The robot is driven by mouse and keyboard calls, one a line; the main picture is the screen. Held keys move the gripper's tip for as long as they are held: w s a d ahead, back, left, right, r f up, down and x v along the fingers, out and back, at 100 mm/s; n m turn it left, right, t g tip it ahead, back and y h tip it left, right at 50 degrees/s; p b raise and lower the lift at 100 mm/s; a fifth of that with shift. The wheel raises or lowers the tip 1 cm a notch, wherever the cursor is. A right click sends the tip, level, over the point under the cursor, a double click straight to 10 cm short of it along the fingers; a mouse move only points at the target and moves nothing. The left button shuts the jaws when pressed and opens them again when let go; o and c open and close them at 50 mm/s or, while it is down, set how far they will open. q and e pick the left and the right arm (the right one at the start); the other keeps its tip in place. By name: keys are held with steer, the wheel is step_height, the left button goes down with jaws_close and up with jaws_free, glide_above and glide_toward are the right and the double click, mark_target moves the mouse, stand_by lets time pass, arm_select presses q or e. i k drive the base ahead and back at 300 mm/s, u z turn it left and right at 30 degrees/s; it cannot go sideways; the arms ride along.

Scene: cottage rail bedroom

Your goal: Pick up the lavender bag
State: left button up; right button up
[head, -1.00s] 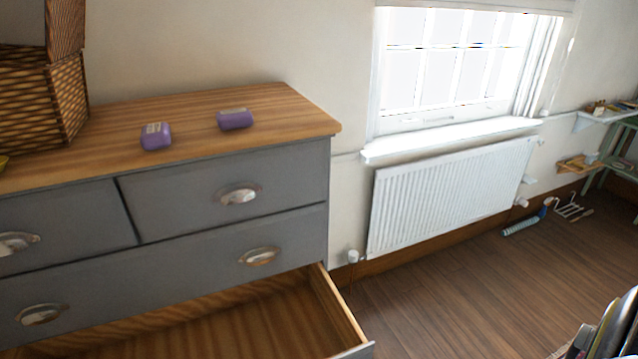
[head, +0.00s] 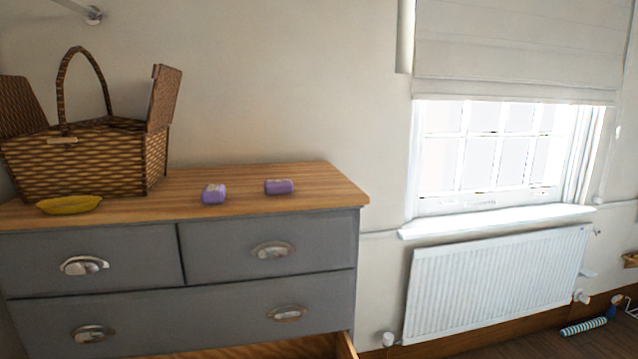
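Two small purple bags lie on the wooden top of the grey dresser in the head view. One lavender bag (head: 214,194) is nearer the front edge, with a pale label on its upper side. The other lavender bag (head: 279,187) lies to its right and slightly farther back, also with a pale label. They are apart from each other. Neither of my grippers shows in the view.
A wicker basket (head: 85,163) with raised lids and a yellow dish (head: 69,204) stand left of the bags. A white radiator (head: 495,282) is right, under the window. The dresser top's right end is clear.

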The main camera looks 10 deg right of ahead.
mark_target(272, 186)
steer(key=z, duration=0.5)
steer(key=i, duration=0.85)
steer(key=z, duration=0.05)
